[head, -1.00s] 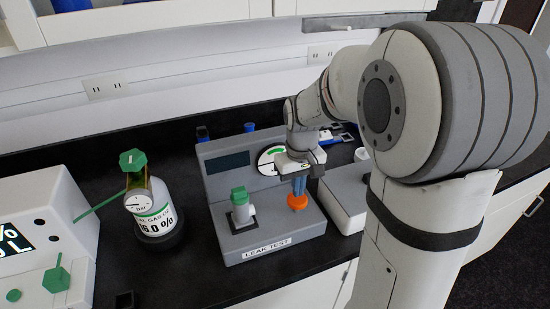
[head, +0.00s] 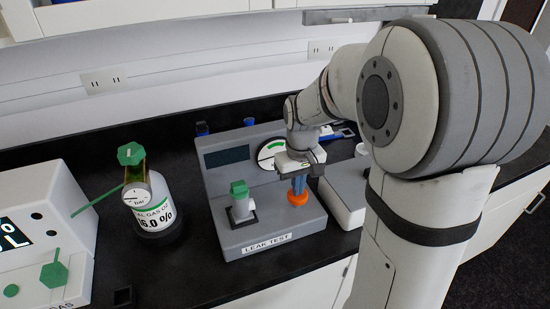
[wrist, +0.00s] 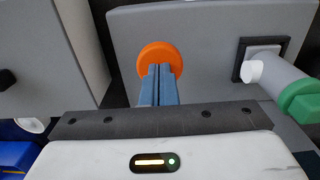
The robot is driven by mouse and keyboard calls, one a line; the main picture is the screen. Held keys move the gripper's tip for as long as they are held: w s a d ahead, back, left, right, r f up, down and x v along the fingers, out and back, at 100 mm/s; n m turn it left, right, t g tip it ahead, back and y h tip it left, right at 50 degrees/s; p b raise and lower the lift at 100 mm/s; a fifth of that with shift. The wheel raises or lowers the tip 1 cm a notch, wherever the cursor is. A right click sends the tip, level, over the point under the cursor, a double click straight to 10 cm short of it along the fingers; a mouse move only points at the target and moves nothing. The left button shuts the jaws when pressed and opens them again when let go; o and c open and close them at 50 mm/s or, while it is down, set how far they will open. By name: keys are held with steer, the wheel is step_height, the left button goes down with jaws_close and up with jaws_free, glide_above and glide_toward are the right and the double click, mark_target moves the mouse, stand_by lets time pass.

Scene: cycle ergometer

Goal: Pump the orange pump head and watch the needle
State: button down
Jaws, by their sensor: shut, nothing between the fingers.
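The grey leak test unit (head: 270,233) stands on the bench with its label at the front. The orange pump head (head: 298,199) is a round knob on its right side. My gripper (head: 298,190) points down with its blue fingers shut and empty, the tips at the top of the pump head. In the wrist view the fingertips (wrist: 161,70) overlap the orange pump head (wrist: 157,52); I cannot tell contact from a small gap. The round dial (head: 267,153) with a green band is partly hidden by my wrist. Its needle is not readable.
A green-capped fitting (head: 239,200) stands left of the pump head. A calibration gas bottle (head: 156,210) with a gauge is further left, beside a white analyser (head: 30,225). A light grey box (head: 345,195) is close on the right.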

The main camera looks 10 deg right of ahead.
steer(key=shift+f+b, duration=0.6)
steer(key=shift+f, duration=0.4)
steer(key=shift+r, duration=0.15)
steer(key=shift+r+p, duration=1.35)
steer(key=shift+r, duration=0.3)
steer(key=shift+f, duration=0.1)
steer(key=shift+f+b, duration=1.3)
steer(key=shift+f, duration=0.35)
steer(key=shift+r, duration=0.1)
steer(key=shift+r+p, duration=1.3)
steer(key=shift+r, duration=0.35)
steer(key=shift+f, duration=0.1)
